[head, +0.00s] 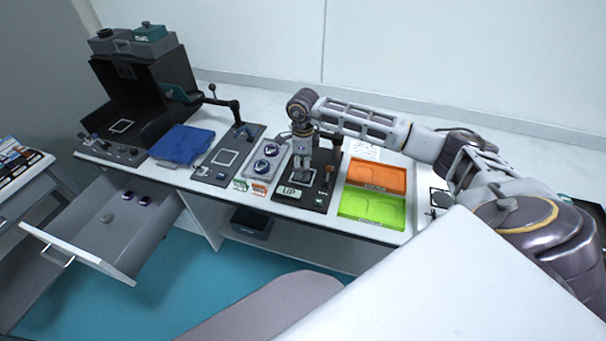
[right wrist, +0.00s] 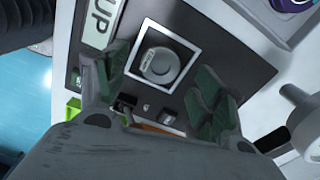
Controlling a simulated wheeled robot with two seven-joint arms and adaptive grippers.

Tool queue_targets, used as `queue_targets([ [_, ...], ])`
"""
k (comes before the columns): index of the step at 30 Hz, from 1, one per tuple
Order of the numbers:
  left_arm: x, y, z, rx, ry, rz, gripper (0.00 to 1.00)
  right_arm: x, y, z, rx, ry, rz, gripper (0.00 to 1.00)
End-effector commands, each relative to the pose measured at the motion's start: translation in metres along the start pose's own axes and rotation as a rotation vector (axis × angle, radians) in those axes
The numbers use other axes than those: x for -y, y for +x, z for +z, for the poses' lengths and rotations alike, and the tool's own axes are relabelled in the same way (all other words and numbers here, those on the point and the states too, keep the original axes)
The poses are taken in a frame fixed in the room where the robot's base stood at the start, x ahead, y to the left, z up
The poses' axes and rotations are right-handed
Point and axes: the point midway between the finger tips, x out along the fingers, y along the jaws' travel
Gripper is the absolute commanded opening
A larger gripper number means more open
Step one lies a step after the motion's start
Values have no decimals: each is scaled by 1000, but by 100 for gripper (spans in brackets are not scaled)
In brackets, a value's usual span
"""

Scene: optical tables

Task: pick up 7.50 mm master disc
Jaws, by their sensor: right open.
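A grey round disc (right wrist: 159,65) lies inside a white square outline on a black panel (right wrist: 200,48) in the right wrist view. Its marking is too small to read, so I cannot confirm it is the 7.50 mm master disc. My right gripper (right wrist: 165,85) is open above the panel, its green-padded fingers apart on either side below the disc, with nothing between them. In the head view the right gripper (head: 302,168) points down over the black panel (head: 318,190) with the "UP" label, and hides the disc there. My left gripper is not in view.
A drawer (head: 95,235) stands open with small items.

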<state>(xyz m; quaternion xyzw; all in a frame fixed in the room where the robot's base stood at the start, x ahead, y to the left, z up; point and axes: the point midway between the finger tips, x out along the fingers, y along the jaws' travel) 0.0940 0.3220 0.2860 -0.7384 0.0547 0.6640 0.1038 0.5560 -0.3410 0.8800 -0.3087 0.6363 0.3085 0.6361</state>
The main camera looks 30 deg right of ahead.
Motion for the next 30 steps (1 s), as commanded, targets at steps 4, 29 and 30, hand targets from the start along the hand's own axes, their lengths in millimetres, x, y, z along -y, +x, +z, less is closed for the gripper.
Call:
queue_targets([
  [4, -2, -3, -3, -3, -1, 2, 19, 0, 17, -1, -1, 1, 2, 69],
  [29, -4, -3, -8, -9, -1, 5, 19, 0, 28, 0, 0, 0, 0, 46],
  [30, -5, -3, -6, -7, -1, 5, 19, 0, 28, 0, 0, 0, 0, 40],
])
